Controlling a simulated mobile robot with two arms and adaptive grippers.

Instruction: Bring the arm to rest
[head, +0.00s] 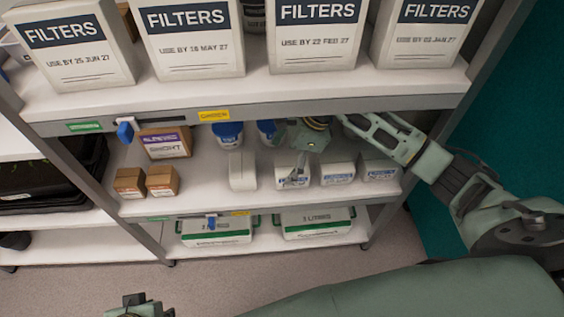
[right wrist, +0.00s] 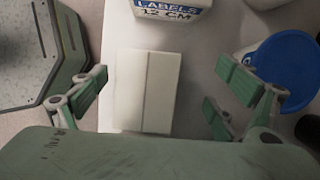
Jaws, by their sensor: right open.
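My right gripper (head: 301,150) hangs over the middle shelf, above and among the white boxes near its centre. In the right wrist view my right gripper (right wrist: 161,92) has its fingers spread wide. A plain white box (right wrist: 158,88) with a seam shows between the fingers, and no finger touches it in this picture. In the head view a plain white box (head: 242,171) stands left of the gripper. My right arm reaches in from the right. A green part of my left arm or gripper (head: 140,308) shows at the bottom left edge; its fingers cannot be made out.
White filter boxes (head: 317,38) line the upper shelf (head: 200,95), above my right arm. Blue-lidded tubs (head: 228,134) stand behind. White labelled boxes (head: 338,174) stand right of the gripper, cardboard boxes (head: 162,182) left. A labels box (right wrist: 172,8) and blue lid (right wrist: 287,68) are near the fingers.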

